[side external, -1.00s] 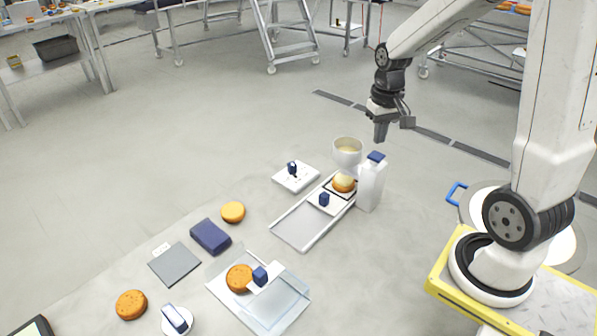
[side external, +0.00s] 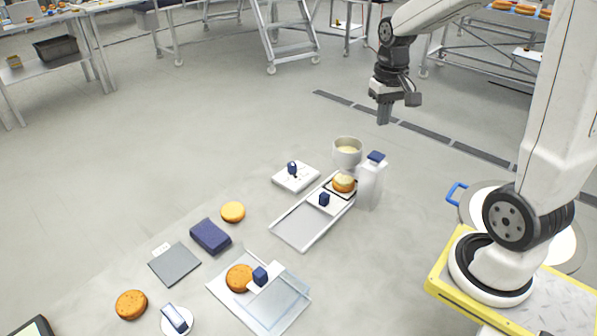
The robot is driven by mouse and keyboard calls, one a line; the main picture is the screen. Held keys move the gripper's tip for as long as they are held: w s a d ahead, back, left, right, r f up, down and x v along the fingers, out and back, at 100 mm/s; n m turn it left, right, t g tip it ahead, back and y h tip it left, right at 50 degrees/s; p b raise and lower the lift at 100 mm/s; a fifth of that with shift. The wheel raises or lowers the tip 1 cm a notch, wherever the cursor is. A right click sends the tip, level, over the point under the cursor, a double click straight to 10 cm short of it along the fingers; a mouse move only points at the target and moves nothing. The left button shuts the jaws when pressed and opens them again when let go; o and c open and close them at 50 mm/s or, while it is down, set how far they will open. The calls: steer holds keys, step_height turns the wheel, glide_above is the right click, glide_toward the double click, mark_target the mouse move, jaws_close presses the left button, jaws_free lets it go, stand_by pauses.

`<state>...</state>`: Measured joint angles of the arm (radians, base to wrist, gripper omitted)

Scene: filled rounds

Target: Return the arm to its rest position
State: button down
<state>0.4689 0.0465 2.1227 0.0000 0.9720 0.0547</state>
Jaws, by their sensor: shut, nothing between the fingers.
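My gripper (side external: 384,121) hangs in the air, pointing down, above and beyond the cup and the white bottle. Its fingers are together with nothing between them. It is clear of every object on the floor-level work area. My arm reaches in from the upper right.
A white bottle with a blue cap (side external: 369,185) and a cream-filled cup (side external: 347,152) stand below my gripper. A grey tray (side external: 291,232) holds a filled round (side external: 344,183) and a blue block (side external: 324,199). A clear tray (side external: 291,303), several rounds and a large lidded pan (side external: 567,245) lie around.

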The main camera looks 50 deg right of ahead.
steer(key=s+a+f+n+t, duration=0.1)
steer(key=a+f+n, duration=0.2)
steer(key=a, duration=0.4)
steer(key=s+a+f+n+t, duration=0.1)
steer(key=a+f+n, duration=0.2)
steer(key=a+f, duration=0.3)
steer(key=a, duration=0.2)
steer(key=shift+s+a+f+t, duration=0.25)
steer(key=shift+a+t, duration=0.05)
